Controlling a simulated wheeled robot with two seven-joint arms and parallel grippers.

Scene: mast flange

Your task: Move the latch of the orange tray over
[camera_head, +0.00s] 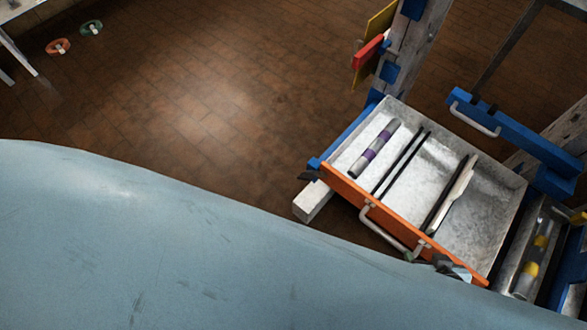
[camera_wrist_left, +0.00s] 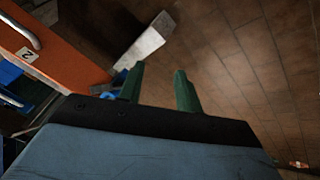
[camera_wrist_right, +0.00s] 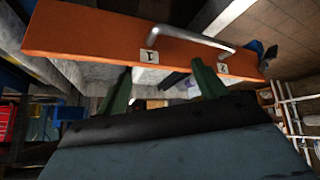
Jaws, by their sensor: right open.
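The orange-fronted tray (camera_head: 380,212) is pulled out, with a pale handle (camera_head: 385,228) on its front. A small dark and blue piece (camera_head: 308,176), possibly the latch, sits at the front's left end; the right wrist view also shows it (camera_wrist_right: 266,54). My right gripper (camera_wrist_right: 162,88) is open and empty, its green fingers just below the orange front near labels 1 and 2. My left gripper (camera_wrist_left: 157,88) is open and empty beside the orange front (camera_wrist_left: 62,58), near label 2 (camera_wrist_left: 27,55). In the head view it is hidden.
The tray holds a grey and purple cylinder (camera_head: 376,147) and thin dark rods. A white beam end (camera_head: 312,201) juts out beside its left corner. A blue bar with a handle (camera_head: 520,135) stands at right. Brown floor (camera_head: 190,100) is open at left.

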